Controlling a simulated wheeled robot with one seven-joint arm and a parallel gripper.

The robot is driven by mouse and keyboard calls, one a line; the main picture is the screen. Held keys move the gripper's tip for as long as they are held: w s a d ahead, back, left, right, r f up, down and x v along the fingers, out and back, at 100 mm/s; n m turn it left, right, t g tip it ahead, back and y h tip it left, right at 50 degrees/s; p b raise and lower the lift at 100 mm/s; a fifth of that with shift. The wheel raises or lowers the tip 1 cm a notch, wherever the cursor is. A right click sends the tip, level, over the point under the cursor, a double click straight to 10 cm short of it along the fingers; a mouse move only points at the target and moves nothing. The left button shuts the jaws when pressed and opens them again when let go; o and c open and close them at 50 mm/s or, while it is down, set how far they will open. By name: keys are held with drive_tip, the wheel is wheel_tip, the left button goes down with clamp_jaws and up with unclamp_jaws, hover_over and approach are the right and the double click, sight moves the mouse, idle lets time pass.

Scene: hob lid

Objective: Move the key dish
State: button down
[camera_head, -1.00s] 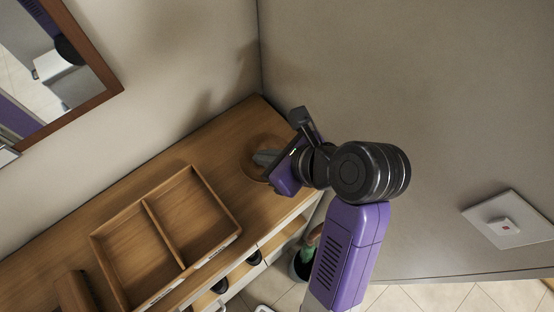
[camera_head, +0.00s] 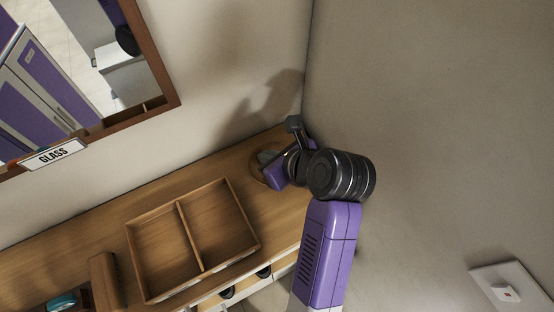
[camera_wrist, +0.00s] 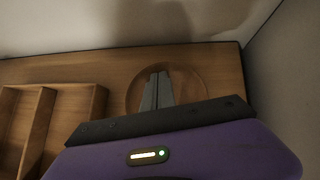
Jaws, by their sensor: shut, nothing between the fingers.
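The key dish (camera_head: 256,169) is a round, shallow wooden dish on the wooden console top near its far right end, by the wall corner. It also shows in the wrist view (camera_wrist: 190,84), where its near part is hidden by my gripper body. My gripper (camera_head: 266,156) has its grey fingers over the dish. In the wrist view the fingers (camera_wrist: 158,78) are together, with nothing between them, and point across the dish's inside. I cannot tell whether they touch it. No keys can be made out in the dish.
A two-compartment wooden tray (camera_head: 188,240) stands empty on the console (camera_head: 75,225), left of the dish. A brown block-like object (camera_head: 105,280) and a teal item (camera_head: 62,302) are further left. Walls close in behind and right. A mirror (camera_head: 165,75) with a GLASS sign (camera_head: 52,155) hangs above.

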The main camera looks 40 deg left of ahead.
idle(0.3)
drive_tip(key=v, duration=0.7)
drive_tip(key=shift+s+d+r+b, duration=0.1)
drive_tip(key=shift+d+r+b, duration=0.2)
